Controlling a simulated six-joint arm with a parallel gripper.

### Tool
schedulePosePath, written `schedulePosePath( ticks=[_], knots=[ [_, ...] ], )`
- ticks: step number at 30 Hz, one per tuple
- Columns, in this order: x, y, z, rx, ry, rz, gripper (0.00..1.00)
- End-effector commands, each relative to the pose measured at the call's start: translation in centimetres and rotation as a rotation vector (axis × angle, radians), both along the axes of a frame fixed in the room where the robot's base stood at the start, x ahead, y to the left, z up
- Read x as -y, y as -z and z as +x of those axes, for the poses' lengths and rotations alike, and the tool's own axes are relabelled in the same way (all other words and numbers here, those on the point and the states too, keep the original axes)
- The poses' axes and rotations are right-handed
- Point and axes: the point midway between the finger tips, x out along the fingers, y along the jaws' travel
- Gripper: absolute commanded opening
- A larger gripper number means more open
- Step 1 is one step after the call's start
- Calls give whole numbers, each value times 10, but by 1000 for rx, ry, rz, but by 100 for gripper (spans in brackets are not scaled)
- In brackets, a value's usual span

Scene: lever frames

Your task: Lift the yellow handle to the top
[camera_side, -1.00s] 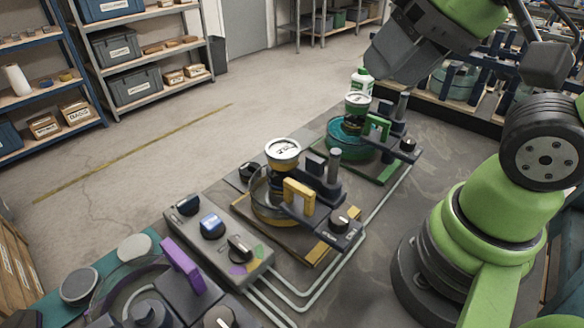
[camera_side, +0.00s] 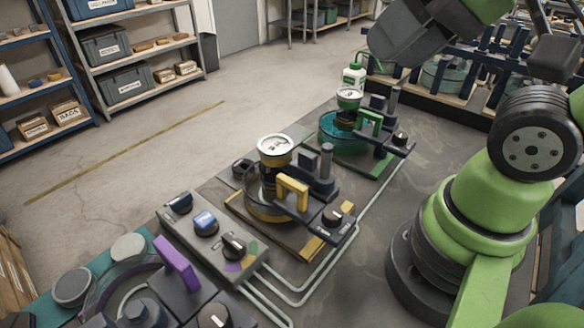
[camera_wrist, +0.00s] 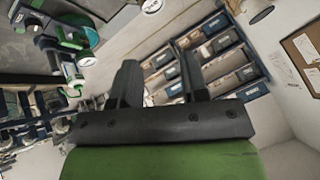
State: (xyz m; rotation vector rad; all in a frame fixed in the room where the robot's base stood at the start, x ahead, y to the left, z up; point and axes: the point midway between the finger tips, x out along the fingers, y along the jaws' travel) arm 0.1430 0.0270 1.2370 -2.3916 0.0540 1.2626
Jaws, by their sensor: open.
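The yellow handle (camera_side: 293,190) is an arch-shaped grip on a dark lever arm, at the middle of the side view. It belongs to a station with a yellow-edged base (camera_side: 300,240), a round clear-walled dish and a white-topped gauge (camera_side: 275,148). The handle sits low, beside the dish. My gripper (camera_wrist: 158,75) shows in the wrist view as two dark fingers spread apart with nothing between them. The yellow handle cannot be made out in the wrist view.
A similar station with a green handle (camera_side: 370,120) stands behind, and one with a purple handle (camera_side: 178,262) stands in front left. A knob panel (camera_side: 207,230) lies between. A green-capped bottle (camera_side: 353,77) stands beyond. Pale pipes (camera_side: 372,205) run along the right. Shelves stand far left.

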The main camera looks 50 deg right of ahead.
Motion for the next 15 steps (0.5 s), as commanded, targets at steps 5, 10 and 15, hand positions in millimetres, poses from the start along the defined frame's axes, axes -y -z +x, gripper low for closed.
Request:
schedulePosePath(
  ticks=[5,10,15],
  knots=[
    [0,0,0,0,0,0,41],
    [0,0,0,0,0,0,41],
    [-2,1,5,-29,-17,-6,38]
  ],
)
